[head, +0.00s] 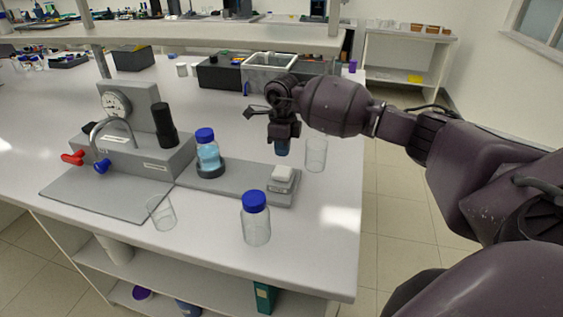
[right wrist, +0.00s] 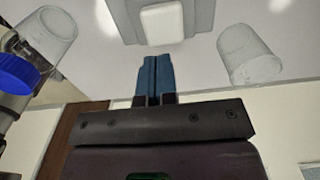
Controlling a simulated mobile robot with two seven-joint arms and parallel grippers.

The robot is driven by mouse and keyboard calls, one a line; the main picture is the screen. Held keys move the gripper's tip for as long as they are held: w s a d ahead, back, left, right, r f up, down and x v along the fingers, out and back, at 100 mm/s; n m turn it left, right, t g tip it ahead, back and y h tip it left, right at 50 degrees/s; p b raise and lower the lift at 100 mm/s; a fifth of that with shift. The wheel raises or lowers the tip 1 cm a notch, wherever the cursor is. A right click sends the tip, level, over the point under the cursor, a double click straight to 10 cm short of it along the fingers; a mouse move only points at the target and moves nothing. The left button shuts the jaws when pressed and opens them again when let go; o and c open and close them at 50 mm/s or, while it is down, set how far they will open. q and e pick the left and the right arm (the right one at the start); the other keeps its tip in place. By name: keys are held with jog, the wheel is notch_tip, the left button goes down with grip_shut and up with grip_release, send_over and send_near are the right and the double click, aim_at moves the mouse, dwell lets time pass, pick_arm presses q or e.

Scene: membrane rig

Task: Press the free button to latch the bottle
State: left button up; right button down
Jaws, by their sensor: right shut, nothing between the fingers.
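A blue-capped bottle (head: 208,152) with light blue liquid stands upright in a dark round holder (head: 209,169) on a grey base plate (head: 236,181). A white button (head: 283,173) sits on a raised block at the right end of this plate. The button also shows at the top of the right wrist view (right wrist: 162,22). My right gripper (head: 283,150) points down, above and slightly behind the button in the head view. Its blue fingertips (right wrist: 153,75) are together with nothing between them. They appear apart from the button. My left gripper is in neither view.
A second blue-capped bottle (head: 256,220) stands near the front edge. Clear beakers stand right of the button (head: 316,156) and at front left (head: 161,213). The grey rig (head: 135,153) with gauge, red handle and blue handle is at left. Grey and black bins (head: 220,74) stand behind.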

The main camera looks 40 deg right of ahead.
notch_tip(320, 180, up, 7)
jog(key=shift+w+f, duration=0.15)
jog(key=shift+d, duration=0.1)
dwell(0.6)
